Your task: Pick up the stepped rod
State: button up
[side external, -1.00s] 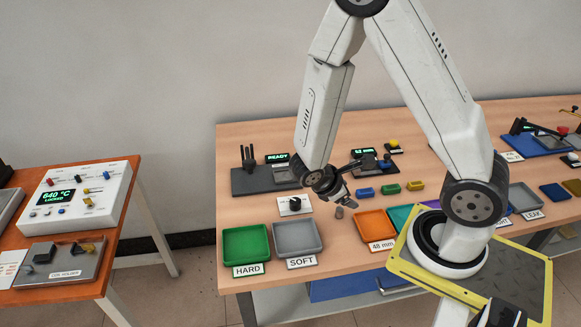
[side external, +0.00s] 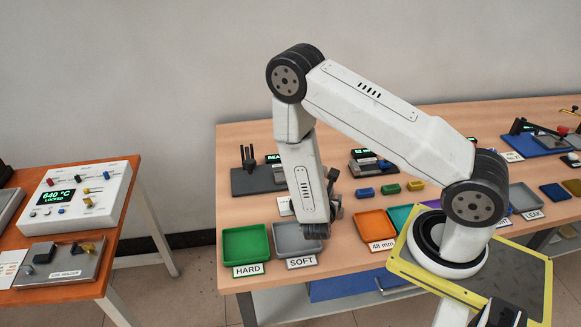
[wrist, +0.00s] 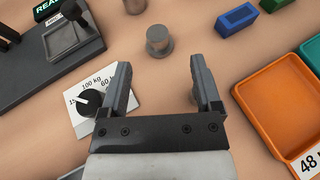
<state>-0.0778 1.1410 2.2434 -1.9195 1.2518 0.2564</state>
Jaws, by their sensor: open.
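The stepped rod (wrist: 158,41) shows in the wrist view as a small grey metal piece with a narrower top on a wider base. It stands upright on the wooden table, just beyond my fingertips. My gripper (wrist: 163,78) is open and empty, its two fingers apart and pointing toward the rod with a gap left between them. In the side view my arm hides most of my gripper, and I cannot make out the rod there.
A dial marked in kg (wrist: 92,100) lies left of my gripper. An orange tray (wrist: 285,105) lies to the right, with a blue block (wrist: 236,18) beyond. A grey device (wrist: 75,45) stands at upper left. Green (side external: 245,243) and grey (side external: 291,237) trays sit at the front.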

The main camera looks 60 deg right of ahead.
jog(key=shift+d, duration=0.15)
jog(key=shift+x, duration=1.2)
jog(key=shift+w, duration=0.1)
jog(key=shift+x, duration=2.6)
jog(key=shift+w, duration=0.15)
grip_shut()
